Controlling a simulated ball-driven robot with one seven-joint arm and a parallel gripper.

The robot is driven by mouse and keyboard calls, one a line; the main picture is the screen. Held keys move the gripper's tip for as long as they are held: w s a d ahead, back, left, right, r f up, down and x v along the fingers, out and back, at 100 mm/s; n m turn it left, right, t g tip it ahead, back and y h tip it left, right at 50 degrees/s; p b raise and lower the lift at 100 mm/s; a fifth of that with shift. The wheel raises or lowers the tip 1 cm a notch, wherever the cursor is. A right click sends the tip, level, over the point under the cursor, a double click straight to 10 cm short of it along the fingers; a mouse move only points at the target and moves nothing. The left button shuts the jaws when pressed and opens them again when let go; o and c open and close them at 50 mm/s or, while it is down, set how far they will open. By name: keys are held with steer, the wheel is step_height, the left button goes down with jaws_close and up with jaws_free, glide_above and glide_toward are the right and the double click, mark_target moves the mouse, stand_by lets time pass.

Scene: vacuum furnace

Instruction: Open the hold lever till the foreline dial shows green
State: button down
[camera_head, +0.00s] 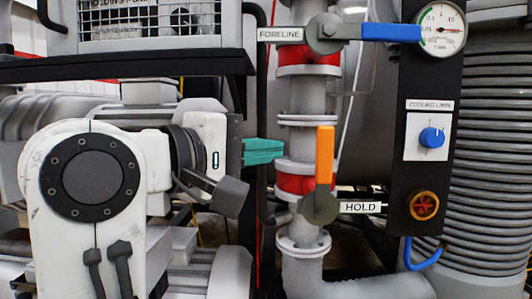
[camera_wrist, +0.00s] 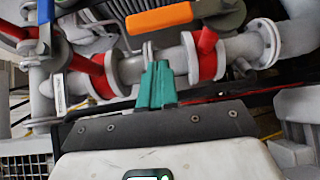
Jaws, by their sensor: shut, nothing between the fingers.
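The orange hold lever (camera_head: 325,155) stands upright on the vertical pipe, its grey hub (camera_head: 320,208) at the lower end beside the HOLD label (camera_head: 360,207). It also shows in the wrist view (camera_wrist: 160,18), beyond my fingertips. The foreline dial (camera_head: 440,28) is at the top right. Its needle points right, away from the green arc on the dial's left side. My gripper (camera_head: 268,151) has teal fingers, shut and empty. It is left of the orange lever with a gap in the picture; the depth between them is unclear. The shut fingers show in the wrist view (camera_wrist: 157,82).
A blue lever (camera_head: 390,32) lies horizontal by the FORELINE label (camera_head: 280,34). A dark panel holds a blue knob (camera_head: 431,138) and a red-and-yellow knob (camera_head: 424,205). A black shelf edge (camera_head: 130,65) is above my arm. Ribbed hose (camera_head: 490,150) stands at right.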

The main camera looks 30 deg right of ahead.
steer(key=s+a+p, duration=0.1)
steer(key=a+p, duration=0.1)
steer(key=a, duration=0.7)
steer(key=shift+s+r, duration=0.15)
steer(key=shift+s, duration=0.2)
steer(key=shift+a, duration=0.1)
